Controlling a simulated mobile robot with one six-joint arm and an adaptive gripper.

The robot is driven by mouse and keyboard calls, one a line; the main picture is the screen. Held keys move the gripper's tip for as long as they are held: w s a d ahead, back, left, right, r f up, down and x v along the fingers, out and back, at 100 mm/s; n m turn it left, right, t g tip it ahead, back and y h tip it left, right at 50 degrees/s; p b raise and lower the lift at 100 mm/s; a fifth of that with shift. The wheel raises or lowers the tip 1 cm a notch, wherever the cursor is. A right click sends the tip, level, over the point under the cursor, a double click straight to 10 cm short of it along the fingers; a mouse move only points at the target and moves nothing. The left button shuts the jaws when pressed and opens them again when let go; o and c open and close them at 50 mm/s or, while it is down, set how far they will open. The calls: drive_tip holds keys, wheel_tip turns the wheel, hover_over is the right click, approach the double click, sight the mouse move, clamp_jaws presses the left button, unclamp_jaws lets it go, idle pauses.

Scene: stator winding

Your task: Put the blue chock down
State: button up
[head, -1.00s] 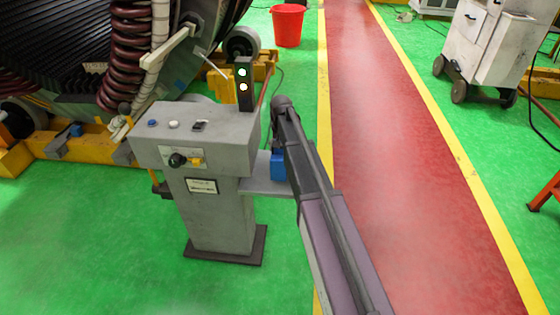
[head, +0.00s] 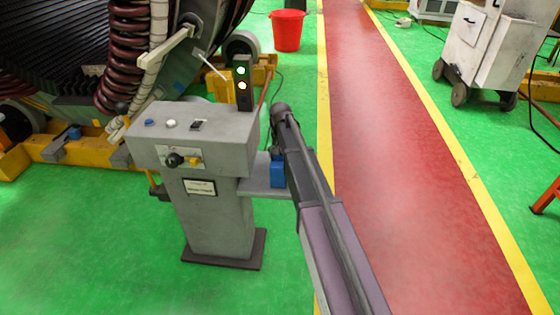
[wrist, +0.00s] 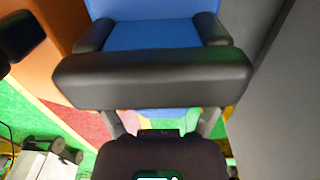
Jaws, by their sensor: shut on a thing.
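The blue chock (wrist: 152,18) fills the top middle of the wrist view, between the two dark fingers of my gripper (wrist: 153,38). The fingers are shut on its sides. In the head view the blue chock (head: 277,172) shows just left of my dark arm, at the grey side shelf (head: 258,189) of the control pedestal. My arm hides part of it and the gripper there. I cannot tell whether its underside touches the shelf.
The grey control pedestal (head: 212,215) stands left of my arm, with buttons and a lit signal post (head: 243,82). A large stator (head: 55,55) is behind it. A red bucket (head: 288,30) and a white cabinet (head: 497,45) stand farther back. The red walkway (head: 390,150) is clear.

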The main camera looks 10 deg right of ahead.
drive_tip(key=shift+f, duration=0.5)
drive_tip(key=o, duration=1)
drive_tip(key=shift+r, duration=0.2)
wheel_tip(320, 180, up, 12)
drive_tip(key=p, duration=1.1)
drive_tip(key=shift+p, duration=0.4)
drive_tip(key=s+a+n, duration=0.1)
drive_tip(key=s+n, duration=0.2)
drive_tip(key=s, duration=2.4)
drive_tip(key=shift+s+n, duration=0.3)
drive_tip(key=shift+s, duration=0.1)
drive_tip(key=shift+a, duration=0.1)
